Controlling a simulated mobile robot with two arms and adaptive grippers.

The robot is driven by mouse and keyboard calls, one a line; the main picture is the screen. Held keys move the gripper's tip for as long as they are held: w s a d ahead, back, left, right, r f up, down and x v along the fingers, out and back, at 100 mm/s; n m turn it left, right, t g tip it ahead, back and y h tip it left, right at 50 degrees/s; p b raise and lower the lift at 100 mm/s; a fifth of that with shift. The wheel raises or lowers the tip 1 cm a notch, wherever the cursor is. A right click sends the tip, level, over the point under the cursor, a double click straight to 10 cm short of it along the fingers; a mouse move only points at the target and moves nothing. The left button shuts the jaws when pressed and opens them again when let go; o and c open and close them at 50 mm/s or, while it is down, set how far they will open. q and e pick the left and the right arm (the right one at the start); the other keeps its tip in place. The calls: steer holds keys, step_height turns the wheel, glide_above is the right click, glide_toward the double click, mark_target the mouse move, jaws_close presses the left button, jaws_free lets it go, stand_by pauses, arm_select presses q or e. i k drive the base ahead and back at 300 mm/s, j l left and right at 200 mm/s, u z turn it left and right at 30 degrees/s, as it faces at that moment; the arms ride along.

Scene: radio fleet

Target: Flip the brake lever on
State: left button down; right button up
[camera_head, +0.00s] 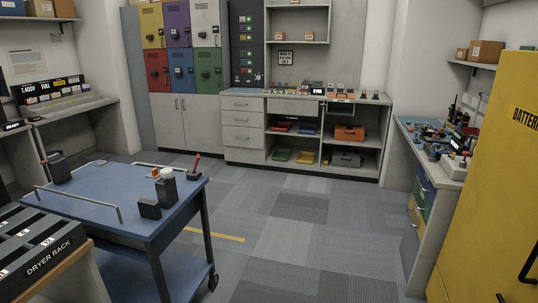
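A small lever with a red tip (196,162), which looks like the brake lever, stands at the far right corner of the blue cart (110,192). It leans slightly to the right. Its base is small and its exact setting cannot be told. Neither of my grippers shows in the head view.
The cart carries dark radios or blocks (149,208), a white-topped jar (166,188) and a metal rail. A dryer rack (45,255) stands close at the lower left. A yellow cabinet (490,190) stands at the right. Carpet (290,240) is free between them.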

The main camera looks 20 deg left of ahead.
mark_target(197, 156)
steer(key=i+u, duration=0.15)
steer(key=i, duration=0.3)
steer(key=i+l+u, duration=0.2)
steer(key=i, duration=0.3)
steer(key=i+l+u, duration=0.15)
steer(key=i, duration=0.3)
steer(key=i+l+u, duration=0.15)
steer(key=i, duration=0.3)
steer(key=i+l+u, duration=0.2)
steer(key=i+l, duration=0.15)
steer(key=i, duration=0.05)
